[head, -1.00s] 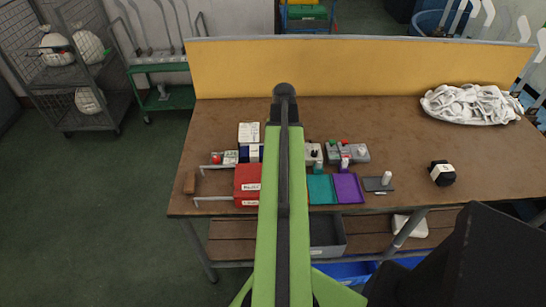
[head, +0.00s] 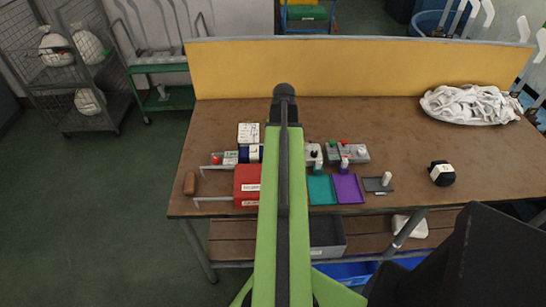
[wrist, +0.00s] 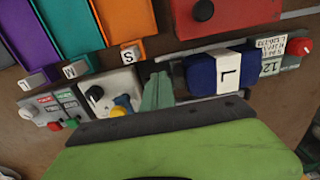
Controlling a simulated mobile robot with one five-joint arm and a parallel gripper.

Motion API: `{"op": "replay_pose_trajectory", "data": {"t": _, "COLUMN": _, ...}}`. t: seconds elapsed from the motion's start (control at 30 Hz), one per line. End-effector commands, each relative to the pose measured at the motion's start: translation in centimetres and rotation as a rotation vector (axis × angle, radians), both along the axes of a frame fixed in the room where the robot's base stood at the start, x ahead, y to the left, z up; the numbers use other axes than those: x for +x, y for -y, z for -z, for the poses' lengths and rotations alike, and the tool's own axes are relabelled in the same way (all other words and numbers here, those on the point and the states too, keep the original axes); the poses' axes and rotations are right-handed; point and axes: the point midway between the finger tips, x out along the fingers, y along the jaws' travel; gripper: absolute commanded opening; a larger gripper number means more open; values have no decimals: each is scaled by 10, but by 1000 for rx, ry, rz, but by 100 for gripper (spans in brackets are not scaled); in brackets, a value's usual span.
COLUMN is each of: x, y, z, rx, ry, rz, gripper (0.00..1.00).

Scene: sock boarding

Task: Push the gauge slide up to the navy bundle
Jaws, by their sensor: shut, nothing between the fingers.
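The navy bundle (wrist: 230,70), with a white band marked L, lies on a grey gauge rail in the wrist view. In the head view the navy bundle (head: 244,155) is just left of my arm. A white block with a red knob (wrist: 308,46) and a "12" label stands close to the bundle's right end in the wrist view; I cannot tell whether it is the gauge slide. My gripper (wrist: 158,90) is shut and empty, low beside the bundle's left end. The head view hides its tips behind my arm.
A red box (head: 247,184) stands in front of the gauge. Teal (head: 321,190) and purple (head: 347,188) trays lie right of my arm, with grey control boxes (head: 348,153) behind. A white sock pile (head: 470,104) lies back right.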

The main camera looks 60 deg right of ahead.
Motion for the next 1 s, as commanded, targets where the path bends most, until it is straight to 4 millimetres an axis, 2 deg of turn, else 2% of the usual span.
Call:
{"op": "replay_pose_trajectory", "data": {"t": 0.47, "x": 0, "y": 0, "z": 1, "rx": 0, "ry": 0, "rz": 0, "gripper": 0}}
{"op": "replay_pose_trajectory", "data": {"t": 0.8, "x": 0, "y": 0, "z": 16, "rx": 0, "ry": 0, "rz": -1, "gripper": 0}}
{"op": "replay_pose_trajectory", "data": {"t": 1.0, "x": 0, "y": 0, "z": 16, "rx": 0, "ry": 0, "rz": -1, "gripper": 0}}
